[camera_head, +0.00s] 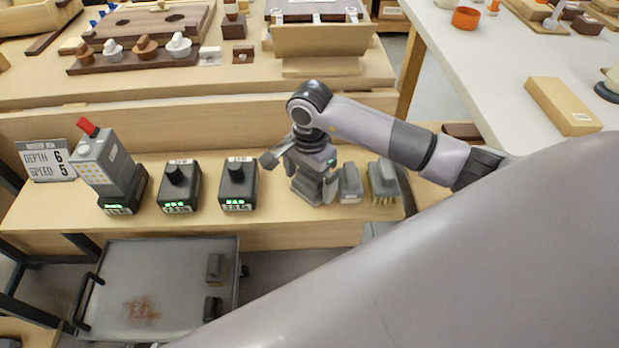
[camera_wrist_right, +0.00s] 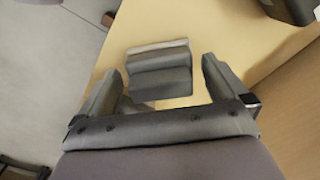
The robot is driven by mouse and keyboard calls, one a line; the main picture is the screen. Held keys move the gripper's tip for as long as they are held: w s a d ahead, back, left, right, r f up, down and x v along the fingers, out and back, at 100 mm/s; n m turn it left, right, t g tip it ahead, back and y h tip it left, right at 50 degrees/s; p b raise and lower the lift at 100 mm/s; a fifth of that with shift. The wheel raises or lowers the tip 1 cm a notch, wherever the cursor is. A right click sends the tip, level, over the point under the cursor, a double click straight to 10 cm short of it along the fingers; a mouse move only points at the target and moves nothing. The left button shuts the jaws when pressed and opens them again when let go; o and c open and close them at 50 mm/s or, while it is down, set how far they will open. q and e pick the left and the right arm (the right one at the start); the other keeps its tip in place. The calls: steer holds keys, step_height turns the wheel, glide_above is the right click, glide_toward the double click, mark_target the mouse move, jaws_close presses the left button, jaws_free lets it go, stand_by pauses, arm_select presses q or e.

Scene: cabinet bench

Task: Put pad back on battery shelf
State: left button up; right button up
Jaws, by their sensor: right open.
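The pad (camera_wrist_right: 160,72) is a grey block with a stepped top and a pale base strip. In the right wrist view it is between the two open fingers of my right gripper (camera_wrist_right: 160,82), with a gap on each side. It appears to rest on the wooden battery shelf (camera_wrist_right: 240,45). In the head view my right gripper (camera_head: 314,186) is low over the right half of the shelf (camera_head: 285,232), where its fingers are hard to separate from the pad. My left gripper is not in view.
Several dark batteries, including one near my gripper (camera_head: 238,187), stand left of it. A grey block (camera_head: 350,185) and a brush (camera_head: 383,182) stand close on the right. A grey tray (camera_head: 170,270) with small dark blocks is below the shelf.

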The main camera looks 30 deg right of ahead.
step_height(320, 180, up, 12)
steer(key=shift+f+p, duration=0.25)
steer(key=shift+p, duration=0.2)
